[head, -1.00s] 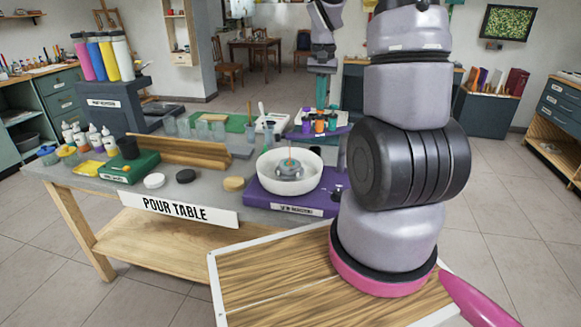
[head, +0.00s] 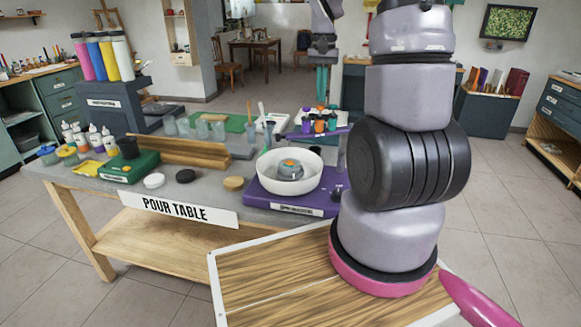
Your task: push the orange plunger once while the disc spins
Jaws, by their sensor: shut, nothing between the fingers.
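The orange plunger (head: 320,125) belongs to a row of coloured dispensers on a purple arm at the back of the spin machine (head: 262,198). Its details are too small to make out. My gripper (head: 321,96) points down above the row, its teal fingers together and holding nothing. It looks a little above the orange plunger, but the exact gap is unclear. The grey disc (head: 290,174) sits inside the white bowl (head: 265,178) on the purple base.
The pour table (head: 222,178) carries cups, a wooden trough (head: 180,152), several small round pucks and paint bottles at the left. A white tray stands behind the bowl. Part of my arm blocks the view right of the machine.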

